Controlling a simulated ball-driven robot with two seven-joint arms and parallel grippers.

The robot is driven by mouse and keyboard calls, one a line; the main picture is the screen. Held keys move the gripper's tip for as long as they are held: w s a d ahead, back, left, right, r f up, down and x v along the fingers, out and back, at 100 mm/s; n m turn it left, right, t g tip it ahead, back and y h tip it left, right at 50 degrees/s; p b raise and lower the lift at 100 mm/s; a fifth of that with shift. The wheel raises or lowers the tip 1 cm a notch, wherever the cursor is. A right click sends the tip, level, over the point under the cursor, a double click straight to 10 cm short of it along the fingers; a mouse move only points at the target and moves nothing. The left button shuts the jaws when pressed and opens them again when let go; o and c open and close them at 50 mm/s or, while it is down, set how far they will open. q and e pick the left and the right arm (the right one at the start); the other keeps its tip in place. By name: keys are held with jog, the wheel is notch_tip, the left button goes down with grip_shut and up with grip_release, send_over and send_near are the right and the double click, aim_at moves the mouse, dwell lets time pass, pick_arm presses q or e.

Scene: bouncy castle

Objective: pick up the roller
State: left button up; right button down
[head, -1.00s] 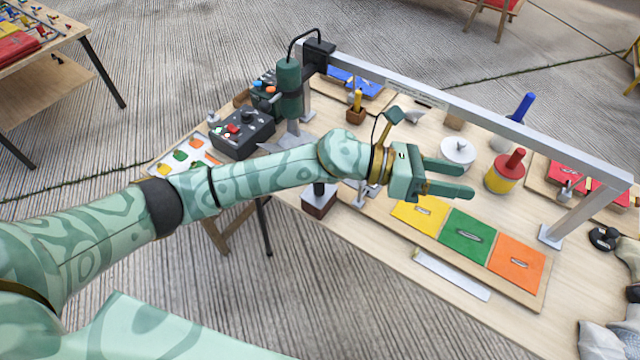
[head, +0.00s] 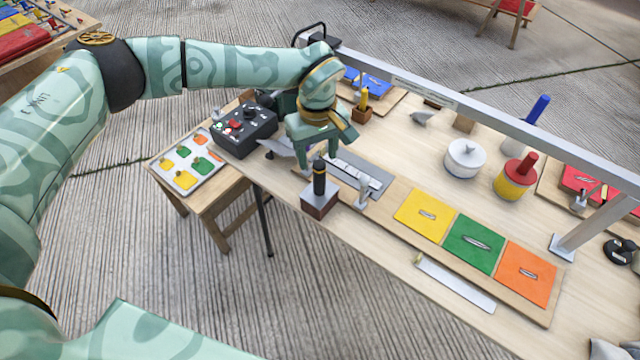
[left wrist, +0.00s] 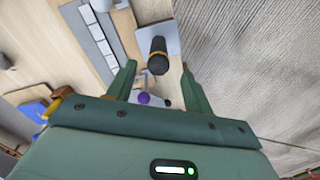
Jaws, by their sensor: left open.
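I take the roller to be the upright black handle (head: 319,178) standing in a brown block (head: 318,200) at the table's near edge; its lower end is hidden. My right gripper is not in view.
A small grey metal stand (head: 362,192) is right of the block. A black control box (head: 243,130) is left. Yellow, green (head: 473,242) and orange tiles lie to the right. A grey overhead rail (head: 470,105) crosses the table's back. The white pot (head: 464,160) stands behind the tiles.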

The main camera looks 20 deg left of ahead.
aim_at(320, 175)
pick_arm(q)
jog(key=shift+f, duration=0.9)
jog(key=f, duration=0.1)
jog(key=f+b, duration=0.1)
jog(key=f, duration=0.2)
jog(key=shift+s+d+f, duration=0.1)
jog(key=shift+d+f, duration=0.1)
jog(key=shift+d, duration=0.1)
jog(key=shift+f+b, duration=0.3)
jog(key=shift+f, duration=0.15)
jog(key=shift+r, duration=0.1)
jog(key=shift+c, duration=1.2)
jog(key=c, duration=0.8)
